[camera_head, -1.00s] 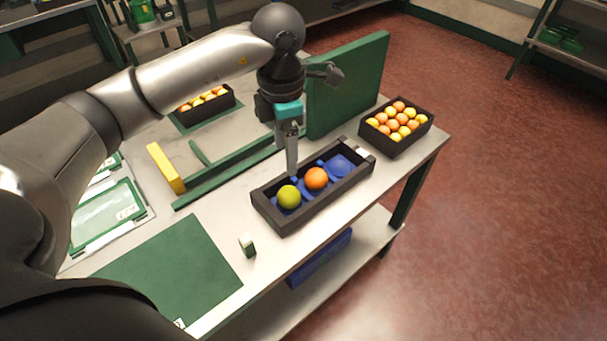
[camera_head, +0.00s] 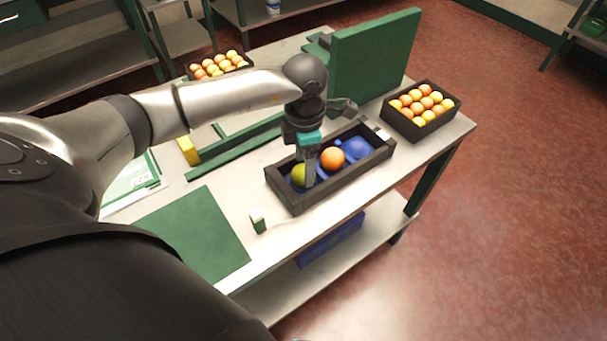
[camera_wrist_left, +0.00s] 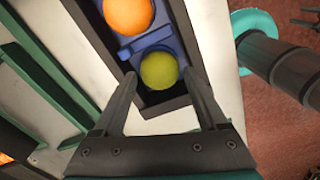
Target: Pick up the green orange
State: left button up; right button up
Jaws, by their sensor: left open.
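The green orange (camera_head: 298,175) sits in the near-left part of a black tray (camera_head: 297,205) with a blue insert, beside an orange one (camera_head: 332,159). My left gripper (camera_head: 309,183) is over that end of the tray, and its finger partly hides the green orange in the head view. In the left wrist view the green orange (camera_wrist_left: 159,70) lies between and slightly beyond the two fingertips of the open left gripper (camera_wrist_left: 167,80). The orange one (camera_wrist_left: 128,14) is above it in that picture. I cannot tell whether a finger touches the fruit.
A black crate of oranges (camera_head: 421,134) stands at the table's right end, and another crate (camera_head: 217,76) is at the back. A green upright panel (camera_head: 375,65) stands behind the tray. A small green-and-white block (camera_head: 258,221) and a green mat (camera_head: 195,238) lie in front.

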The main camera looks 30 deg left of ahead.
pick_arm(q)
jog(key=shift+f, duration=1.55)
jog(key=shift+c, duration=0.2)
jog(key=shift+r, duration=0.1)
jog(key=c, duration=1)
